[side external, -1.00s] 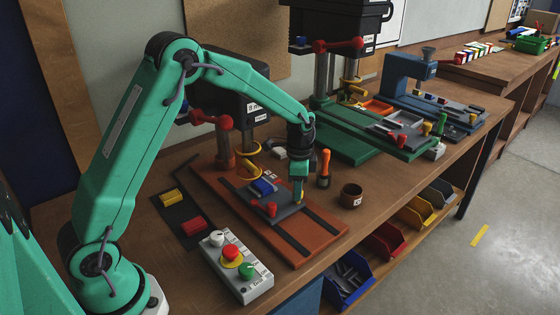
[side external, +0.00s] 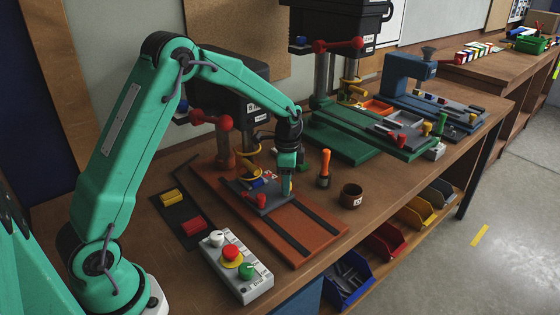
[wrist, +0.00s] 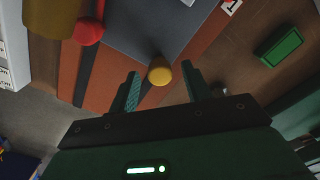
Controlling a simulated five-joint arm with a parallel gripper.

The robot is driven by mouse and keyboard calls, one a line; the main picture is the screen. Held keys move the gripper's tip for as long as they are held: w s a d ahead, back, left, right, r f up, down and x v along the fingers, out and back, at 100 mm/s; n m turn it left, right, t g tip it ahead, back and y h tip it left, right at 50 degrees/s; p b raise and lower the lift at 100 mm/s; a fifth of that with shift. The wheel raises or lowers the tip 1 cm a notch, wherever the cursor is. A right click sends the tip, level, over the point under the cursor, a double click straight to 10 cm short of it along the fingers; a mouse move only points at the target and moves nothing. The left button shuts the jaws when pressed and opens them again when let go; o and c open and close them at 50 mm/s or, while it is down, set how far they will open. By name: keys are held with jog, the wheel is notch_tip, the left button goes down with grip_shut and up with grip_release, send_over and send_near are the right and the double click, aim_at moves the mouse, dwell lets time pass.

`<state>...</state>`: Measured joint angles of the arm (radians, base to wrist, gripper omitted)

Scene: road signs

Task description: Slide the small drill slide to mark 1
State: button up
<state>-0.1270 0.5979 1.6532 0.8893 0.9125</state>
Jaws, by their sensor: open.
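The small drill slide (side external: 274,202) is a grey plate on a red-brown base (side external: 310,232) with dark rails, under the nearer drill press. It carries a blue block (side external: 256,183) and a red knob (side external: 261,201). In the wrist view the slide (wrist: 150,28) shows its red knob (wrist: 88,32) and a yellow knob (wrist: 159,72). My gripper (side external: 287,192) is at the slide's right edge. In the wrist view its open fingers (wrist: 160,76) stand either side of the yellow knob, with gaps visible. A white label marked 1 (wrist: 232,5) lies on the base beside the slide.
A button box (side external: 236,265) and a black mat with yellow (side external: 172,196) and red (side external: 193,223) blocks lie in front-left. An orange-handled tool (side external: 323,168) and a brown cup (side external: 351,195) stand right of the base. A green block (wrist: 281,47) lies nearby. The rails' front end is clear.

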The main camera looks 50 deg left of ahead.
jog(key=shift+d, duration=0.15)
jog(key=d, duration=1.3)
jog(key=shift+s+d, duration=0.1)
jog(key=shift+d, duration=0.05)
jog(key=s+a+r+n+t, duration=0.15)
jog(key=s+r, duration=0.25)
jog(key=r, duration=0.4)
jog(key=s+a+r+n+t, duration=0.1)
jog(key=s+a+r+n, duration=0.1)
jog(key=s+r, duration=0.5)
jog(key=s+a+r+n+t, duration=0.2)
jog(key=s+r, duration=0.3)
jog(key=s, duration=0.4)
jog(key=shift+s+a+r+n, duration=0.15)
jog(key=shift+s+a+n, duration=0.15)
jog(key=shift+n, duration=0.45)
dwell(0.5)
